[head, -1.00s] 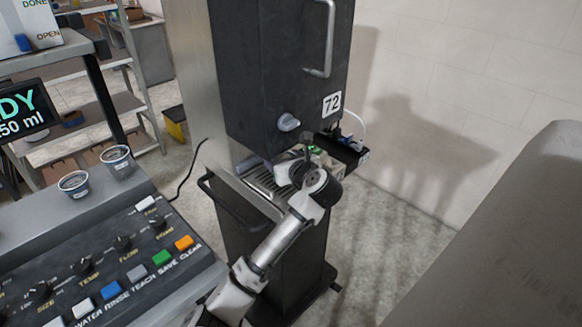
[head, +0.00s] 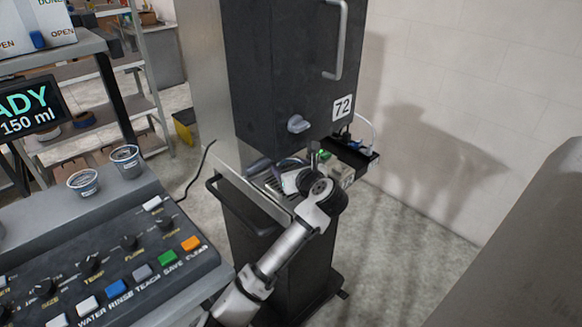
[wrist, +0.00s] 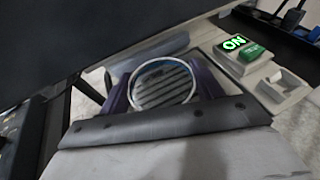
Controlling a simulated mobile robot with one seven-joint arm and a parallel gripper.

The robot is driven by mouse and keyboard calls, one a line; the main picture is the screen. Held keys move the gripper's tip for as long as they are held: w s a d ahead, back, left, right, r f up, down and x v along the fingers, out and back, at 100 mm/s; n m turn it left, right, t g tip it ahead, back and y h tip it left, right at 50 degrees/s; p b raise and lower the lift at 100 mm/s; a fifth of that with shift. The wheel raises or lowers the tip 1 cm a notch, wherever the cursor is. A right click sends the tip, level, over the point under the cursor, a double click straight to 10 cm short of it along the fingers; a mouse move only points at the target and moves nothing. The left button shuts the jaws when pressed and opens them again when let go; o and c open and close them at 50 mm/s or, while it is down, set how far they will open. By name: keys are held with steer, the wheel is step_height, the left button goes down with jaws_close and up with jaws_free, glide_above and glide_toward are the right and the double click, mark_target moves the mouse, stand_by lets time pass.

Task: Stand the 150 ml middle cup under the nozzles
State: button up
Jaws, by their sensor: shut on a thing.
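My gripper (wrist: 163,88) is shut on a clear cup (wrist: 163,72), with a purple finger on each side of it in the wrist view. The cup's round rim faces the camera and tray slats show through it. No size marking on it can be read. In the head view my gripper (head: 283,179) is at the drip tray (head: 258,184) of the dark dispenser (head: 285,75), below its upper cabinet. The cup is mostly hidden there. Whether its base touches the slats cannot be told. The nozzles are not clearly visible.
Two more cups, a left one (head: 83,182) and a right one (head: 125,160), stand on the grey ledge behind the control panel (head: 110,262). A display (head: 32,110) shows 150 ml. A box with a green ON light (wrist: 236,43) sits right of the tray. A black handle bar (head: 232,205) edges the tray.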

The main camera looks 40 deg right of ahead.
steer(key=shift+f, duration=0.45)
steer(key=o, duration=1.1)
steer(key=shift+s, duration=0.1)
steer(key=b+v, duration=0.3)
steer(key=v, duration=1)
steer(key=shift+s+b, duration=0.3)
steer(key=shift+s, duration=0.05)
steer(key=shift+r, duration=0.1)
